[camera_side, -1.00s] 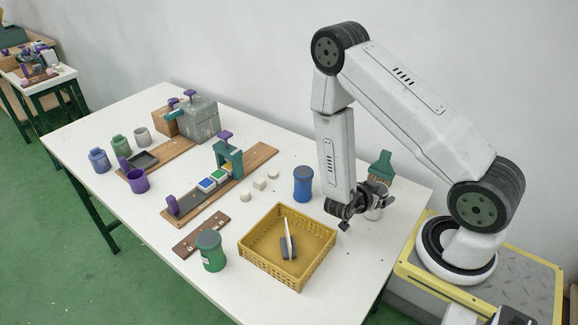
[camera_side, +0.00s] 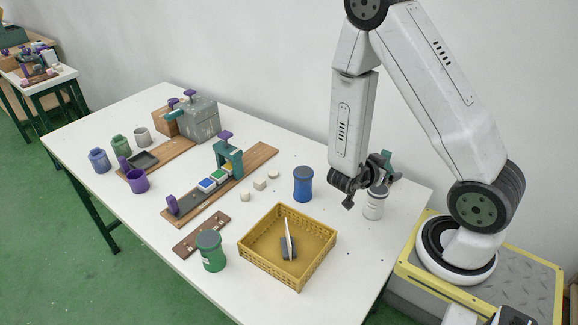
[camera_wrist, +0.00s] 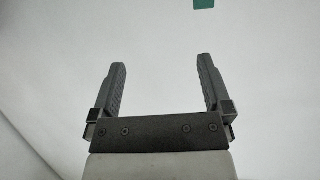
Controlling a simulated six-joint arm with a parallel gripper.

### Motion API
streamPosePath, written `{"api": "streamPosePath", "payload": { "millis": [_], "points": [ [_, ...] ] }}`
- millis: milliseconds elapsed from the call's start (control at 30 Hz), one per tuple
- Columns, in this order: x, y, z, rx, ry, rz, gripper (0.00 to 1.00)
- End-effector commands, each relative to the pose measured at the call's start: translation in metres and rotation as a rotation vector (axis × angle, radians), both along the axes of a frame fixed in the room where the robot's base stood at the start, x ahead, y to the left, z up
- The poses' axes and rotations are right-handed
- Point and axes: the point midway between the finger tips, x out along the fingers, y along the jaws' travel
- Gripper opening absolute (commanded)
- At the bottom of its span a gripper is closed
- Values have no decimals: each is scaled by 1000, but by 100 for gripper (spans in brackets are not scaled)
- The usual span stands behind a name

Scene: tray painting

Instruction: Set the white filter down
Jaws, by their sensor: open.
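A white canister (camera_side: 374,207), the only thing matching the white filter, stands upright on the table near its right end. My gripper (camera_wrist: 162,68) is open, with nothing between its fingers in the wrist view. In the side view it hangs just above and in front of the canister, hiding part of its top. I cannot tell from this view whether they touch. The wrist view shows only bare pale surface past the fingers and a bit of teal at the top edge.
A blue canister (camera_side: 303,184) stands to the left. A yellow basket (camera_side: 262,270) holding a dark-based tool (camera_side: 289,250) is in front. A teal brush-like object (camera_side: 387,159) is behind my gripper.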

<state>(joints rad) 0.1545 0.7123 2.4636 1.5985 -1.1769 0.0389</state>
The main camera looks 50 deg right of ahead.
Motion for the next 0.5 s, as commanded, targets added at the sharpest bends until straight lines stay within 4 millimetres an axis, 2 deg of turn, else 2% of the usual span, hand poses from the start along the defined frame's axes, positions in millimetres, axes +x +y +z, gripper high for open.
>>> {"api": "streamPosePath", "payload": {
  "millis": [500],
  "points": [
    [0, 0, 44, -1, -3, -1, 100]
  ]
}}
